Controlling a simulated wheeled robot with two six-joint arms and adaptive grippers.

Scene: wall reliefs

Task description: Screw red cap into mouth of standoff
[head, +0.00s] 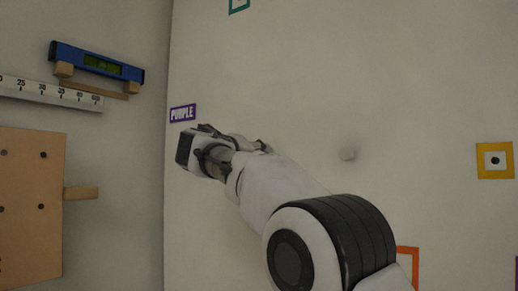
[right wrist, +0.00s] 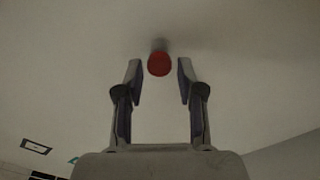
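The red cap (right wrist: 159,65) shows in the right wrist view, at the end of a grey standoff (right wrist: 159,46) that stands out from the pale wall. How far the cap is seated on it cannot be told. My right gripper (right wrist: 160,73) is open, with a fingertip on either side of the cap and a visible gap to each. In the head view my right arm comes in from the lower right, and the right gripper (head: 258,146) is near the wall, partly hidden by its own links. The cap cannot be seen there. My left gripper is in neither view.
A PURPLE label (head: 183,113), a yellow frame (head: 495,160) and an orange frame (head: 408,262) are on the wall. A blue level (head: 97,63), a ruler (head: 50,92) and a wooden board (head: 30,215) are at left.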

